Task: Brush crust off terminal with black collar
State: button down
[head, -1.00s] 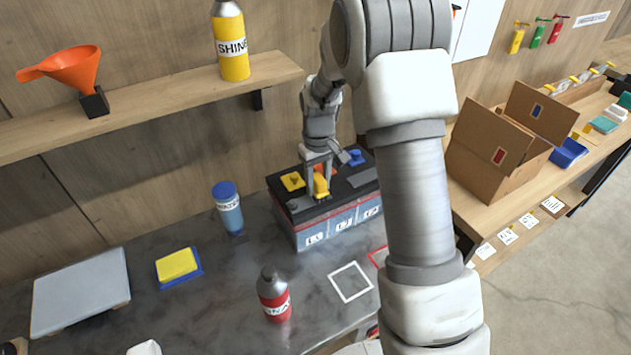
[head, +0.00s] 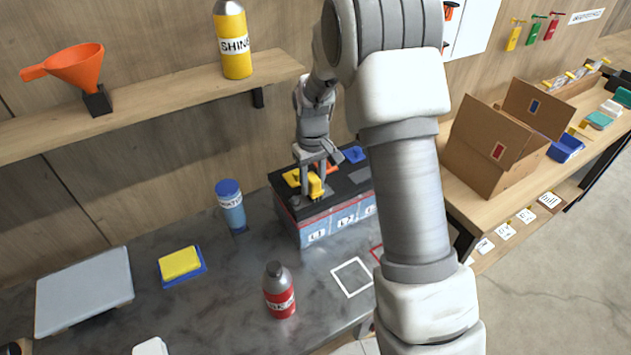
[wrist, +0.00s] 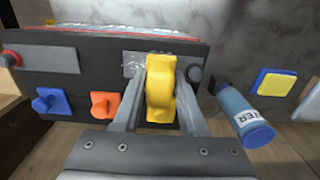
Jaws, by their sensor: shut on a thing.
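My gripper (head: 314,190) is shut on a yellow tool (wrist: 160,88), apparently the brush, above the black-topped battery (head: 345,193). In the wrist view, the tool stands between both fingers (wrist: 160,100) and hides part of the battery top behind it. A round dark post, apparently the terminal with the black collar (wrist: 194,73), is just right of the tool. I cannot tell whether they touch, and crust on it is too small to make out. A post with a red collar (wrist: 12,58) is at the far left of the wrist view.
A shelf (head: 170,95) runs along the wall above.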

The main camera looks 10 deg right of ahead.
jog(key=shift+s+a, duration=0.1)
jog(key=shift+a, duration=0.3)
jog(key=shift+s+a+r+p, duration=0.1)
jog(key=shift+a+r+p, duration=0.15)
jog(key=shift+p, duration=0.1)
notch_tip(320, 180, up, 2)
jog(key=shift+r+p, duration=0.15)
jog(key=shift+p, duration=0.15)
jog(key=shift+d+r, duration=0.15)
jog(key=shift+r, duration=0.1)
jog(key=shift+r+p, duration=1.8)
jog(key=shift+r, duration=0.65)
jog(key=shift+r+p, duration=0.15)
jog(key=shift+p, duration=0.8)
jog(key=shift+p, duration=0.35)
